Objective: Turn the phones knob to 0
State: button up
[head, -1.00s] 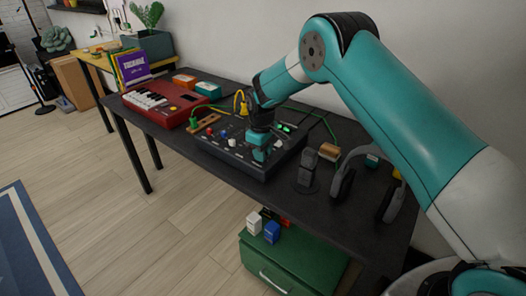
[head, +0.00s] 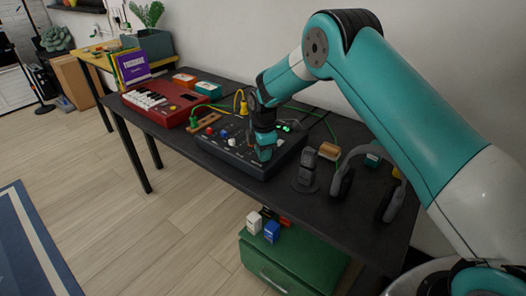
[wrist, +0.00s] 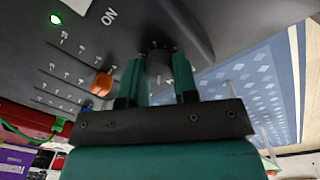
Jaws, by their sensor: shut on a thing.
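The mixer (head: 215,151) is a dark box with knobs and lit green lights on the table. My gripper (head: 264,157) reaches down onto its front right part. In the wrist view, my gripper (wrist: 160,78) has its two teal fingers shut on a dark round knob (wrist: 158,62), one finger on each side. Small marks ring the knob, but I cannot read its name or its setting. In the head view, my gripper hides this knob.
A black stand (head: 306,172) and grey headphones (head: 342,182) are to the right. A red keyboard (head: 163,103) stands to the left, with cables behind the mixer.

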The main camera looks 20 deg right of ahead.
jog(key=shift+w+r+n, duration=0.1)
jog(key=shift+n, duration=1.4)
jog(key=o, duration=0.9)
jog(key=r, duration=1.1)
jog(key=r+b, duration=0.1)
jog(key=r, duration=0.5)
jog(key=shift+s+d+r, duration=0.15)
jog(key=shift+s, duration=0.2)
